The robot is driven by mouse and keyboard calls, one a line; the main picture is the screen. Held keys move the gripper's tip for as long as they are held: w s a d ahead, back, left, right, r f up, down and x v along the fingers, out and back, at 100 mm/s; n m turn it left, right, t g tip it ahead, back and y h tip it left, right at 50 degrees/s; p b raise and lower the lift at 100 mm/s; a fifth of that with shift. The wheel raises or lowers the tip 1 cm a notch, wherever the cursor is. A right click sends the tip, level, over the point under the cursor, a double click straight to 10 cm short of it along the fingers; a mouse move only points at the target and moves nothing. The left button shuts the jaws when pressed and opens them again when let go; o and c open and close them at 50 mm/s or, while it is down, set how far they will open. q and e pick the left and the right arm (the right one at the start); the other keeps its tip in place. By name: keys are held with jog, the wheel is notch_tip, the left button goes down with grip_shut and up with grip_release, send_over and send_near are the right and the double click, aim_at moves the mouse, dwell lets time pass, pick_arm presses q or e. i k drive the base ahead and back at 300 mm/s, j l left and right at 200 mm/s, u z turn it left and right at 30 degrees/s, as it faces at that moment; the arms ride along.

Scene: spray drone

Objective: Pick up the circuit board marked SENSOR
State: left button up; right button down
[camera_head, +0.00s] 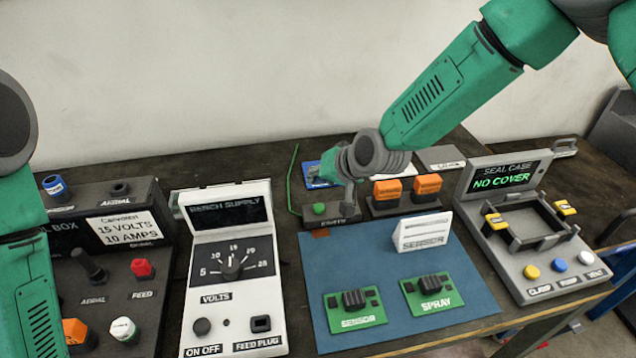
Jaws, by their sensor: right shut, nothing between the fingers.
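The green circuit board marked SENSOR (355,317) lies flat on the blue mat (325,255), near its front left. A second green board marked SPRAY (433,304) lies to its right. A white card reading SENSOR (423,232) stands on the mat behind the boards. My right gripper (349,208) is shut and empty beyond the mat's back edge, beside a small dark block with a green button, well apart from both boards. Its fingertips are small and partly lost against the dark block. Of my left arm only green and dark links show at the left edge; its gripper is out of view.
A white bench supply (233,268) stands left of the mat, a black box with knobs (105,255) further left. The seal case (530,228), reading NO COVER, stands at right. Orange blocks (407,188) sit in a dark holder behind the mat. The mat's middle is clear.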

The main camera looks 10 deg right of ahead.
aim_at(351, 310)
jog(key=k, duration=1)
